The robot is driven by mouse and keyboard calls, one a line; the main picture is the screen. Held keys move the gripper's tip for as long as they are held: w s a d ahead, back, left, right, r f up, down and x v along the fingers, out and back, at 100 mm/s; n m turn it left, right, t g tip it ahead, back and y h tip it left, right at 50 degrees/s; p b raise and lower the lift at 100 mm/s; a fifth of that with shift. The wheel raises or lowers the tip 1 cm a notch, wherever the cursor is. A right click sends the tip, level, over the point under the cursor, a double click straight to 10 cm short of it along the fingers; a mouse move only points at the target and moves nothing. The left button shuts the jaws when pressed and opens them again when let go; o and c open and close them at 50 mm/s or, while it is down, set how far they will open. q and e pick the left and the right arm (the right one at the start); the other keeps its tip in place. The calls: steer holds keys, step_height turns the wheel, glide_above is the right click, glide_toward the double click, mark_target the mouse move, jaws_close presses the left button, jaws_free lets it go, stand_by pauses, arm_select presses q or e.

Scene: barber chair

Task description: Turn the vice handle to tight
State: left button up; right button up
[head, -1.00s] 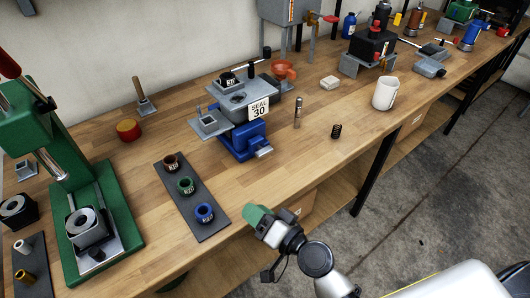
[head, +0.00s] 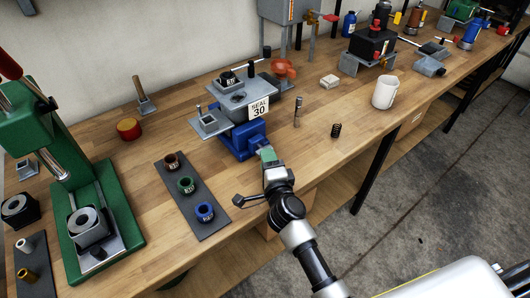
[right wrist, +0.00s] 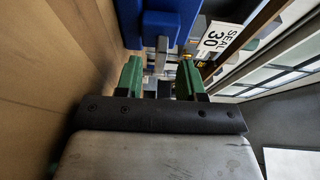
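The blue vice (head: 238,146) is at the front edge of the wooden bench, below a grey fixture with a "SEAL 30" card. Its short grey handle (right wrist: 162,46) points toward my right gripper (head: 268,155), whose green fingers are at the vice's front right in the head view. In the right wrist view my right gripper (right wrist: 159,72) has its fingers apart, with the handle ahead of and between their tips. I cannot tell whether they touch it. In the head view the gripper partly hides the handle. My left gripper is not in view.
The grey fixture (head: 245,94) with the SEAL card (head: 259,108) is above the vice. A dark mat (head: 207,223) with three coloured rings lies to the left. A metal pin (head: 298,112), a black spring (head: 336,130) and a white mug (head: 385,93) stand to the right.

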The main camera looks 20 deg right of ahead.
steer(key=shift+w, duration=1.6)
jaws_close()
steer(key=shift+r+p, duration=0.15)
steer(key=shift+p, duration=0.15)
steer(key=m+g+y+p, duration=0.1)
steer(key=m+p, duration=0.1)
steer(key=p, duration=0.3)
steer(key=m+g+p, duration=0.1)
steer(key=m+p, duration=0.2)
steer(key=p, duration=0.3)
steer(key=m+g+y+p, duration=0.1)
steer(key=m+p, duration=0.2)
steer(key=p, duration=0.3)
steer(key=shift+d+r+g+y, duration=0.15)
steer(key=shift+r+g+y, duration=0.15)
steer(key=shift+d+f+m+g+y+p, duration=0.15)
steer(key=shift+m+g+y+p, duration=0.3)
steer(key=shift+m+p, duration=0.55)
steer(key=shift+f+m+g+y, duration=0.15)
steer(key=shift+m+g+y, duration=0.3)
steer(key=shift+m+y, duration=0.95)
steer(key=shift+m+h, duration=0.35)
steer(key=shift+m, duration=0.05)
jaws_free()
